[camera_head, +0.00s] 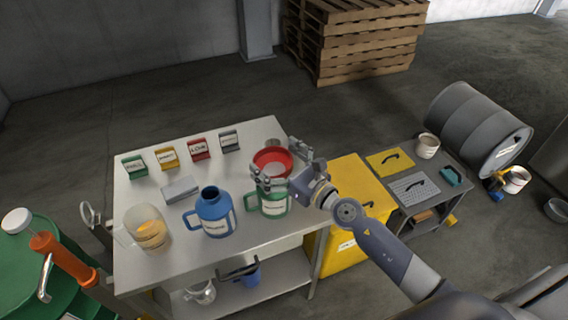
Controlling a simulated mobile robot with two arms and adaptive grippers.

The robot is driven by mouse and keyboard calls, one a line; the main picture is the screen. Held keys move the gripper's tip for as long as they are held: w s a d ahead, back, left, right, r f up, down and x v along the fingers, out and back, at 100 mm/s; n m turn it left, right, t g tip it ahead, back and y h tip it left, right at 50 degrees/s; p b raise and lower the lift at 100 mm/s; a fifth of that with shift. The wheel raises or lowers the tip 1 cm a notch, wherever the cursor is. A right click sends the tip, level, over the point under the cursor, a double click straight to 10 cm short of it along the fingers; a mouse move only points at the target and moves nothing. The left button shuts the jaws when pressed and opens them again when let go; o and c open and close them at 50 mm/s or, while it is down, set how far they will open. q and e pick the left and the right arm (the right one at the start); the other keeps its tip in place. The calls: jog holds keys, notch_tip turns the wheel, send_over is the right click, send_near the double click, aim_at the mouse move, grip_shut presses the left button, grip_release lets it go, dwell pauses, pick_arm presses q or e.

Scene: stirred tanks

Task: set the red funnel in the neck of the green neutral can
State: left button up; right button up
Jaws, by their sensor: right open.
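The red funnel (271,158) is upright, wide mouth up, directly above the green can (273,208) at the right end of the white table. The can has a green handle and a white label. My right gripper (276,172) reaches in from the right and is open, with its fingers around the funnel. The fingers cover the can's neck and the funnel's lower part, so I cannot tell how deep the funnel sits. My left gripper is not in view.
A blue can (213,213) stands close left of the green can, with a clear beaker (149,230) of amber liquid further left. Several small labelled signs (199,149) line the table's back. A yellow cabinet (352,185) stands right of the table.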

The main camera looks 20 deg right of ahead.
jog(key=v, duration=1.2)
jog(key=shift+w, duration=0.1)
